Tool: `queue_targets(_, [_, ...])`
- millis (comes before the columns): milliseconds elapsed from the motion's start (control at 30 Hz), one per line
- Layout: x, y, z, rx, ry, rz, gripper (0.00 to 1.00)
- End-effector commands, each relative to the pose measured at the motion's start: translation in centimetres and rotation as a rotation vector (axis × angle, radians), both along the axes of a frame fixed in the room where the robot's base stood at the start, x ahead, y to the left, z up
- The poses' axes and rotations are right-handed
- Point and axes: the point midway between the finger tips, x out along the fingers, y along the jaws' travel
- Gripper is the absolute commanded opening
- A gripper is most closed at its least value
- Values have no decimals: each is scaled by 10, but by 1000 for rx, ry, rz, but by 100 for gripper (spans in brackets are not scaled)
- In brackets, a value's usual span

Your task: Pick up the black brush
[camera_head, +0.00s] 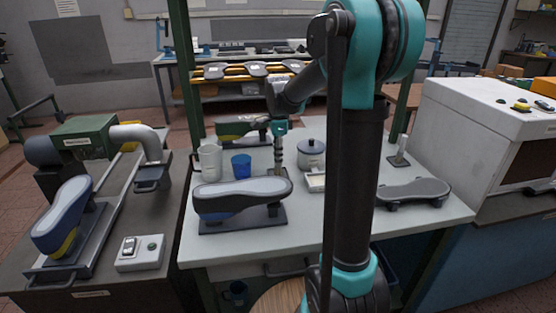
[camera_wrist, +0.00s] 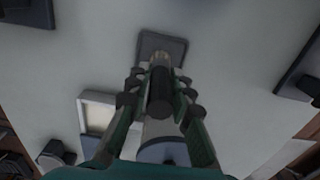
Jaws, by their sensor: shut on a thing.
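My gripper (camera_wrist: 160,88) is shut on a dark, rounded, handle-like thing, which I take to be the black brush (camera_wrist: 159,100). The brush lies between the two fingers in the wrist view, and its rounded end faces the camera. A dark square base (camera_wrist: 172,43) shows just beyond the fingertips; I cannot tell whether the brush touches it. In the head view my gripper (camera_head: 279,158) points down over the middle table, behind the grey-blue shoe last. The brush cannot be made out there.
The grey-blue shoe last (camera_head: 240,193) stands in front of my gripper. A white cup (camera_head: 209,162) and blue cup (camera_head: 241,165) are to its left. A lidded pot (camera_head: 311,154) and small white tray (camera_head: 316,182) are to its right.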

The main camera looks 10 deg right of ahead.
Motion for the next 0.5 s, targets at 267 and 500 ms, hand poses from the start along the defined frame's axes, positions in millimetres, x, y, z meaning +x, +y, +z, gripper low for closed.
queue_targets(267, [0,0,29,0,0,0,0])
queue_targets(500, [0,0,91,0,0,0,0])
